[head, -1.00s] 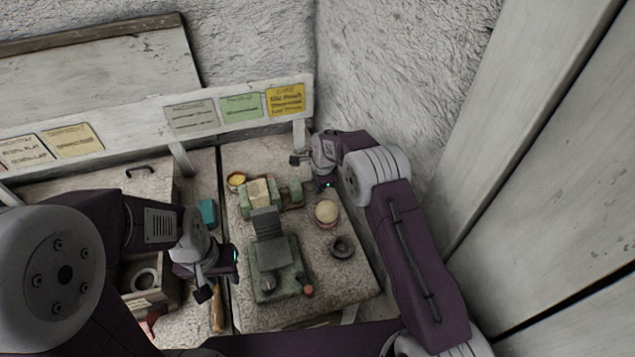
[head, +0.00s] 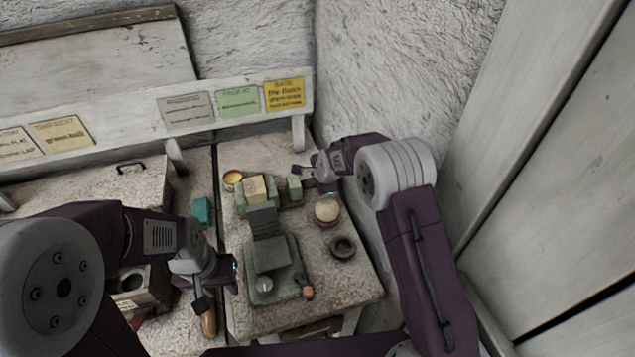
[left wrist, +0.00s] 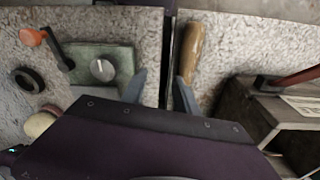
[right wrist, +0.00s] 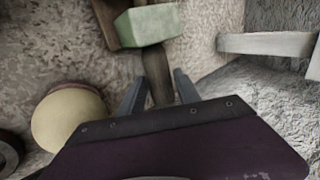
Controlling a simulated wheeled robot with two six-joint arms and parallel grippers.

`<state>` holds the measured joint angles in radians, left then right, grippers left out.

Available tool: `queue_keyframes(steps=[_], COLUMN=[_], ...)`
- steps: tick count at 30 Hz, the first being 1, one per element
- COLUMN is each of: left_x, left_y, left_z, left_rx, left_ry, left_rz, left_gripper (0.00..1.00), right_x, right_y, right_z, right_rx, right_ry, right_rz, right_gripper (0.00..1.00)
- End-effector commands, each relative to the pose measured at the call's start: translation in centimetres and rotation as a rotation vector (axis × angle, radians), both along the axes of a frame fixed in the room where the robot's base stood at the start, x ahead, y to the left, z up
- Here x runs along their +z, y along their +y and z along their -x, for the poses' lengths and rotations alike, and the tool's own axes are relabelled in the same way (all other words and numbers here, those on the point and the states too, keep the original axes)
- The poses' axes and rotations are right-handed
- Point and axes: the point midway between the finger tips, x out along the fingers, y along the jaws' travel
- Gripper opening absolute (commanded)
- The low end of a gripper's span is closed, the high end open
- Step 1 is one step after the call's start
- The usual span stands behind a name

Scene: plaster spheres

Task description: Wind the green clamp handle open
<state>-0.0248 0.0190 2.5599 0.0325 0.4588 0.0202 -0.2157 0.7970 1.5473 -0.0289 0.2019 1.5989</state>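The green clamp (head: 293,188) lies at the back of the right worktop, with a pale block (head: 256,189) against its left part. In the right wrist view its green jaw (right wrist: 148,25) is at the top, and a dark brown handle shaft (right wrist: 156,72) runs from it toward me. My right gripper (head: 312,178) is at the clamp's right end; in its wrist view the open fingers (right wrist: 158,92) stand either side of the shaft, with gaps visible. The shaft's near end is hidden by my gripper. My left gripper (head: 216,292) is open and empty over the gap between worktops.
A green-based device (head: 285,270) with a grey stepped top, knob and orange-tipped lever (head: 307,292) stands in front of the clamp. A pale sphere (head: 327,210) and dark ring (head: 343,248) are to the right. A yellow bowl (head: 233,178) and teal block (head: 201,210) are left.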

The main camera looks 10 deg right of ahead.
Motion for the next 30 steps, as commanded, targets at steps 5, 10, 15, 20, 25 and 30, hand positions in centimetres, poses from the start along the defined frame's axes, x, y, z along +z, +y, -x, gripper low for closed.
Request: queue_keyframes(steps=[5,10,15,20,25,30], left_x=[0.0,0.0,-0.2,-0.4,-0.5,-0.5], left_y=[0.0,0.0,0.0,0.0,0.0,0.0], left_z=[0.0,0.0,0.0,0.0,0.0,0.0], left_rx=[0.000,0.000,0.000,0.000,0.000,0.000], left_ry=[0.000,0.000,0.000,0.000,0.000,0.000], left_rz=[0.000,0.000,0.000,0.000,0.000,0.000], left_gripper=[0.36,0.36,0.36,0.36,0.36,0.36], right_x=[0.0,0.1,1.8,4.6,6.7,7.5], right_y=[0.0,0.0,-0.2,-0.6,-0.9,-1.0], right_z=[0.0,0.0,1.1,2.9,4.4,5.0], right_rx=[-0.001,-0.001,-0.002,-0.001,-0.001,-0.001], right_ry=[0.000,0.001,-0.003,-0.003,-0.002,0.000], right_rz=[-0.001,0.000,-0.002,-0.001,-0.001,-0.001], right_gripper=[0.54,0.54,0.54,0.54,0.54,0.54])
